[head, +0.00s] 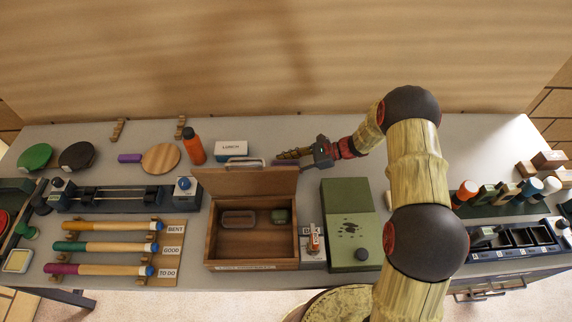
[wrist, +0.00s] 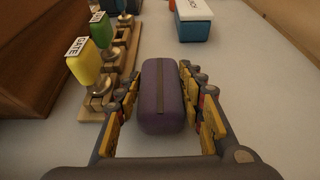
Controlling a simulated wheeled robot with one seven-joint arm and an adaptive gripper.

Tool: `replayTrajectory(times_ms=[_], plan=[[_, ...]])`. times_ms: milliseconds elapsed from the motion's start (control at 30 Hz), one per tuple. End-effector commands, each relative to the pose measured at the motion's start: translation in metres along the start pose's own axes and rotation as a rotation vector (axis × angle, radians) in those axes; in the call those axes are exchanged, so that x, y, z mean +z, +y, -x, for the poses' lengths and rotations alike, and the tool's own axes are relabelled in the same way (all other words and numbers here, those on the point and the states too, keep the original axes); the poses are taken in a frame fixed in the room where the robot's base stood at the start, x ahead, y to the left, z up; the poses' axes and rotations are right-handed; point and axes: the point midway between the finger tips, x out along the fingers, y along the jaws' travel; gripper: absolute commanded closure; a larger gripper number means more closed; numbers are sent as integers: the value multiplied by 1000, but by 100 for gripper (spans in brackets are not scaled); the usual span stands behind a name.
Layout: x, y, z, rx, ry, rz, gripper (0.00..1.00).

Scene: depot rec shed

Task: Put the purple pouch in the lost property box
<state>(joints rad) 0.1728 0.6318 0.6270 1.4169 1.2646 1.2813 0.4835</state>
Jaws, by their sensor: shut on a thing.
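The purple pouch (wrist: 162,95) lies lengthwise between my fingers in the wrist view, with a dark stripe along its top. My gripper (wrist: 161,110) is shut on it. In the head view my gripper (head: 290,156) points left behind the raised lid, and only a sliver of the pouch (head: 282,162) shows. The wooden box (head: 208,238), apparently the lost property box, stands open in front of the gripper with its lid up at the back. Its front label is too small to read. A grey case (head: 239,218) and a small green item (head: 280,216) lie inside, with bare floor around them.
The raised lid (head: 245,182) stands between my gripper and the box opening. A lunch box (head: 232,150) lies beyond the gripper. Yellow (wrist: 83,68) and green (wrist: 101,30) tags stand close on the left in the wrist view. A green case (head: 348,215) stands right of the box.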

Motion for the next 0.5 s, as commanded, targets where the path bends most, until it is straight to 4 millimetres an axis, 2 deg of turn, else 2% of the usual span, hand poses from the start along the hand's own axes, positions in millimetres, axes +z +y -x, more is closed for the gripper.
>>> replayTrajectory(times_ms=[333,500], plan=[[-1,0,0,0,0,0,43],[-1,0,0,0,0,0,43]])
